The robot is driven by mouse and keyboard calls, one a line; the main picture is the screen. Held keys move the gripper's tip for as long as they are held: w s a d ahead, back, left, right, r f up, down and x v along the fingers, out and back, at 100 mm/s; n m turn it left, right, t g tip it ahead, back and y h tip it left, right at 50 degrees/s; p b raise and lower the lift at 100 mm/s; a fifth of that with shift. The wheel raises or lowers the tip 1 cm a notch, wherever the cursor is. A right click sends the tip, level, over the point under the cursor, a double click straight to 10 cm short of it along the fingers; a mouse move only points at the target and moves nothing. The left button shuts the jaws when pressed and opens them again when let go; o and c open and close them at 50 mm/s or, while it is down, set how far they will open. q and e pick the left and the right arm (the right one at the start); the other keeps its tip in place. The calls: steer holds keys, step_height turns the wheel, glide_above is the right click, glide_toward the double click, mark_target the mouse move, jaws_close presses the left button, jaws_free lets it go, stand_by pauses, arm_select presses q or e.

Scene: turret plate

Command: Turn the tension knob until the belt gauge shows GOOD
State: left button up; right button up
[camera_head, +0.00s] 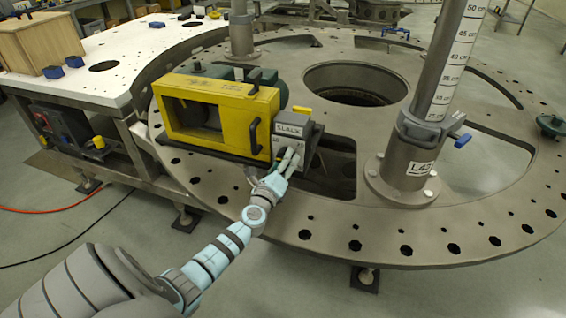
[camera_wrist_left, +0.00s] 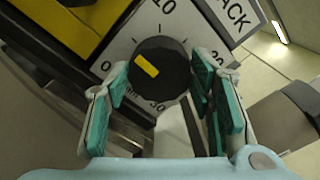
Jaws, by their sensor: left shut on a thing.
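The black round tension knob (camera_wrist_left: 172,58) has a yellow mark that lies toward the upper left, on the side of the 0, in the left wrist view. It sits on a white dial face (camera_wrist_left: 128,42) with printed numerals. My left gripper (camera_wrist_left: 160,76) has its two green-padded fingers closed on either side of the knob. In the head view my left gripper (camera_head: 285,163) is at the front of the belt gauge (camera_head: 290,130), whose label reads SLACK. The knob is hidden there by the fingers. My right gripper is not in view.
The gauge is on the end of a yellow machine frame (camera_head: 235,120) on the round turret plate (camera_head: 330,225). A thick upright post (camera_head: 425,110) with a scale and a clamp stands to the right. A wooden box (camera_head: 40,45) stands on the white table at the left.

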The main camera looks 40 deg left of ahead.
arm_select(q)
steer(key=shift+f, duration=0.15)
steer(key=o, duration=1.2)
steer(key=shift+c, duration=0.2)
steer(key=v, duration=1.2)
